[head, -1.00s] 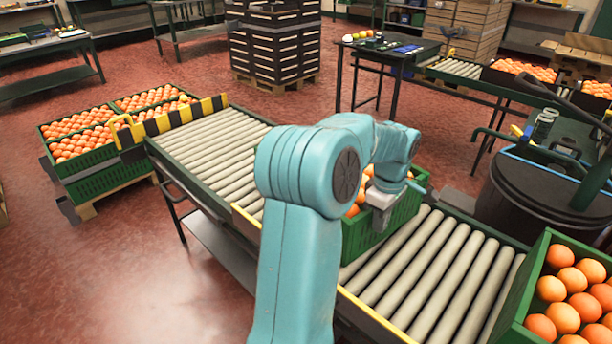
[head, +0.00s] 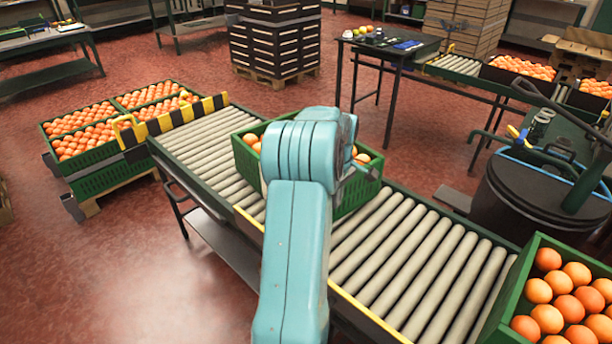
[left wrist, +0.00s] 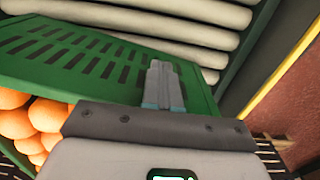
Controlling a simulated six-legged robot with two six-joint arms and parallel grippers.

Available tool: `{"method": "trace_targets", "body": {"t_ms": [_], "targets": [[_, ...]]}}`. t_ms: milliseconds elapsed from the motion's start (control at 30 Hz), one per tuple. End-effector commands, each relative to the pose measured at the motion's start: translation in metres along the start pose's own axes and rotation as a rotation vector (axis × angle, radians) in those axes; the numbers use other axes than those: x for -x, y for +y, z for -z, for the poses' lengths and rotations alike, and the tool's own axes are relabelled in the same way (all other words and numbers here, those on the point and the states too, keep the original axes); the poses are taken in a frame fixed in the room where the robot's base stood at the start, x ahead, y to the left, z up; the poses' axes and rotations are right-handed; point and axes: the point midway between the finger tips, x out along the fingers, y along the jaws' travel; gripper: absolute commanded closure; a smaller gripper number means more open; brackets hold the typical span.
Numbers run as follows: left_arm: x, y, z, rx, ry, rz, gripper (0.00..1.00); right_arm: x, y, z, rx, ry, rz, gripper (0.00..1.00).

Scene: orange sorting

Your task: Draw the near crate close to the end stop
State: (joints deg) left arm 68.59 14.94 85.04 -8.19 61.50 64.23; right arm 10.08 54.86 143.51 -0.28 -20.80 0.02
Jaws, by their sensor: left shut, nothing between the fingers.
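A green slatted crate (head: 367,190) of oranges stands on the roller conveyor (head: 395,262), partly hidden behind my left arm. The end stop, a yellow-and-black striped bar (head: 180,117), crosses the conveyor's far left end. Several bare rollers lie between crate and stop. My left gripper (head: 347,181) is at the crate, largely covered by my arm in the head view. In the left wrist view its shut, empty fingers (left wrist: 163,85) overlap the crate's slotted wall (left wrist: 90,58), with oranges at lower left; exact contact cannot be told. My right gripper is not in view.
Another green crate of oranges (head: 515,300) stands at the conveyor's right end. Stacked orange crates (head: 115,178) sit on a pallet beyond the stop. A dark drum (head: 535,205) stands behind the conveyor. Rollers right of the middle crate are bare.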

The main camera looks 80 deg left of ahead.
Motion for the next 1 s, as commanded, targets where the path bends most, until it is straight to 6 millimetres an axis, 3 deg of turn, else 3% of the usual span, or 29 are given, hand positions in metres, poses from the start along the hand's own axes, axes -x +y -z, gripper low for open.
{"method": "trace_targets", "body": {"t_ms": [600, 1000], "targets": [[0.004, -0.001, 0.081, 0.003, 0.002, 0.000, 1.00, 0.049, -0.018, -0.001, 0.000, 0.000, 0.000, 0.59], [0.001, 0.000, 0.103, 0.001, 0.001, 0.000, 1.00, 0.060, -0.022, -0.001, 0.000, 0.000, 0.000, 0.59]]}}
